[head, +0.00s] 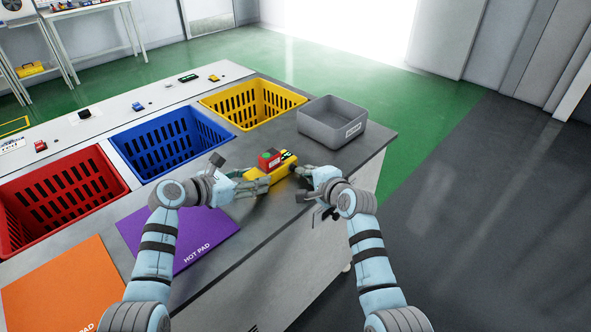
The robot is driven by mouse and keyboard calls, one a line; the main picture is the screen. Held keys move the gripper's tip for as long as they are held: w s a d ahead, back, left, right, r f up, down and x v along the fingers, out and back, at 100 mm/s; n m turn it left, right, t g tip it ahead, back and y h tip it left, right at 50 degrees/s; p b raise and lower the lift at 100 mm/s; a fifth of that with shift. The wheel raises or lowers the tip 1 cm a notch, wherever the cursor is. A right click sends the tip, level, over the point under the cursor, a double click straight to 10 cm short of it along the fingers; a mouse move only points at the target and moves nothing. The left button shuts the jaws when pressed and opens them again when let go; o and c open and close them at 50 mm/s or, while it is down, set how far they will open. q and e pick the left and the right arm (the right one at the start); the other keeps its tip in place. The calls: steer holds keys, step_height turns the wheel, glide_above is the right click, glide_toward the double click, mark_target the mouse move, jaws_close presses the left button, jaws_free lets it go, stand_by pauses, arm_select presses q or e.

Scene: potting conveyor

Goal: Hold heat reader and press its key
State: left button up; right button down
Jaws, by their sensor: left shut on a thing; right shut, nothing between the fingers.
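The heat reader looks like the yellow device (279,171) near the right end of the grey worktop, in the middle of the head view. A red block-shaped part (269,160) and a dark green part (287,156) show on or right behind it; I cannot tell if they belong to it. My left gripper (262,180) is shut on the yellow device from its left side and partly hides it. My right gripper (298,171) is shut and empty, close to the device's right end. Whether it touches the device, and where the key is, I cannot tell.
Red (62,205), blue (172,142) and yellow (252,103) slotted bins line the worktop's far side. A grey open tray (333,125) stands behind my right gripper. A purple hot pad (180,235) and an orange pad (65,290) lie at the left front.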

steer(key=shift+w+a, duration=0.1)
stand_by(0.4)
steer(key=shift+s+d, duration=0.65)
steer(key=shift+s, duration=0.05)
steer(key=shift+s+d, duration=1.65)
steer(key=shift+s, duration=0.2)
arm_select(q)
steer(key=o, duration=1.4)
steer(key=shift+c, duration=0.2)
